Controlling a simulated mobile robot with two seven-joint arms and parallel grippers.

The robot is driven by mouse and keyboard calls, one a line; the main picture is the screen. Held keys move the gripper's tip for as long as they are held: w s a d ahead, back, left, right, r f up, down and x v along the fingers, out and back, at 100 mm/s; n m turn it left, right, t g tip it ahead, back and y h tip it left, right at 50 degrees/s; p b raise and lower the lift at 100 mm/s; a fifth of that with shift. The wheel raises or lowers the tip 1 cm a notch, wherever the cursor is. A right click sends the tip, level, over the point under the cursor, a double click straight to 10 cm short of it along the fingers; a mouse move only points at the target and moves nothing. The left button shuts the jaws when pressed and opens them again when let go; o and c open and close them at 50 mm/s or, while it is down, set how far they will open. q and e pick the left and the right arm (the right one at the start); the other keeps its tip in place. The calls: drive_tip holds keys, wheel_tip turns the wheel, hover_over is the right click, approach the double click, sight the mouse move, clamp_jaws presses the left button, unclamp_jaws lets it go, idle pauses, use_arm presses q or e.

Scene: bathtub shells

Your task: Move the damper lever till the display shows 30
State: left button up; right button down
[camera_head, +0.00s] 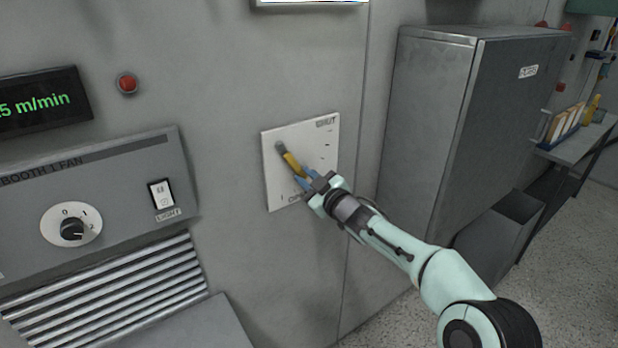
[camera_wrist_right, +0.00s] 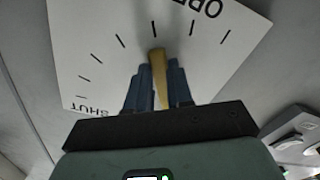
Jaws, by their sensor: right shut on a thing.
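The damper lever (camera_head: 291,161) is a yellow bar with a dark end on a white scale plate (camera_head: 271,182) fixed to the grey wall. My right gripper (camera_head: 303,179) is shut on the lever. In the right wrist view, its blue fingers (camera_wrist_right: 158,90) lie on both sides of the yellow lever (camera_wrist_right: 158,66). There the plate (camera_wrist_right: 85,35) carries tick marks, OPEN at the upper right and SHUT at the lower left. The display (camera_head: 40,103) has green text reading "5 m/min"; its left part is cut off by the picture edge. My left gripper is out of view.
A fan panel (camera_head: 120,180) with a knob and light switch is left of the plate, above slatted vents (camera_head: 110,285). A red button (camera_head: 127,83) is beside the display. A grey cabinet (camera_head: 430,110) stands to the right, with a dark bin (camera_head: 497,238) before it.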

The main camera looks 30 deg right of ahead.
drive_tip(key=c, duration=1)
unclamp_jaws()
drive_tip(key=s+d+b, duration=0.1)
drive_tip(key=s, duration=1.2)
drive_tip(key=shift+s, duration=0.15)
